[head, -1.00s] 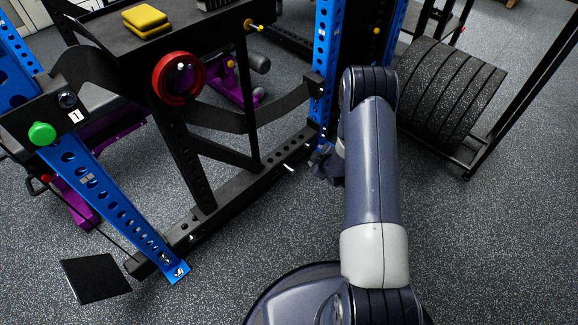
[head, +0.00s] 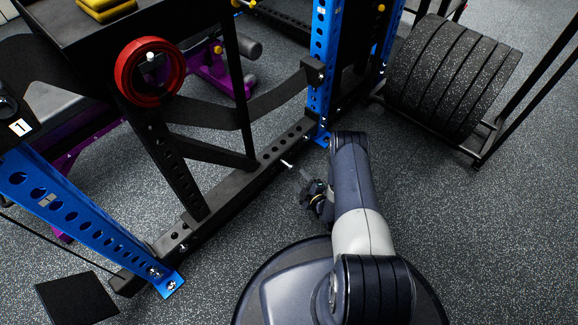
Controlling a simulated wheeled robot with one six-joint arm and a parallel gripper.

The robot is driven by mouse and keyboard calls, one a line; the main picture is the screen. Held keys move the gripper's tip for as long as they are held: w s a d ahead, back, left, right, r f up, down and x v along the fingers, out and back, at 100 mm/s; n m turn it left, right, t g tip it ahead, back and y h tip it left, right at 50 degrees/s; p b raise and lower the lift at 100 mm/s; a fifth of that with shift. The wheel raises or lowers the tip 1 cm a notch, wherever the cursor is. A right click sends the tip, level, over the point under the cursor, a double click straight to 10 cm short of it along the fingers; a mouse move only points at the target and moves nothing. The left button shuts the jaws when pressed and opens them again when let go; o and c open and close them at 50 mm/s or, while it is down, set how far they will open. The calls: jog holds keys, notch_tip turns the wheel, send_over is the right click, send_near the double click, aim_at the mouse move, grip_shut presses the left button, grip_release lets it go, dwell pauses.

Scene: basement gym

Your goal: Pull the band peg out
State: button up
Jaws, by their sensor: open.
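A small silver peg (head: 287,164) sticks out of the near side of the rack's black base rail (head: 240,187), close to the blue upright; I take it to be the band peg. My gripper (head: 306,182) is low over the floor, just below and to the right of the peg in the head view, with a small visible gap between them. It is open and looks empty. The fingers are small and dark here, so their exact distance from the peg is hard to tell.
A blue upright (head: 322,65) stands behind my arm. A red ring (head: 150,72) hangs on the rack's black frame at left. A rack of black weight plates (head: 447,75) stands at right. A black floor mat (head: 76,299) lies front left. Speckled floor at right is clear.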

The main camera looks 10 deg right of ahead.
aim_at(292, 170)
jog(key=b+x, duration=0.3)
jog(key=x, duration=0.5)
jog(key=shift+w+a+f, duration=0.1)
jog(key=shift+w+f, duration=0.1)
jog(key=shift+w, duration=0.1)
jog(key=shift+w+a+b, duration=0.15)
jog(key=shift+w+b, duration=0.15)
jog(key=shift+w, duration=0.1)
grip_shut()
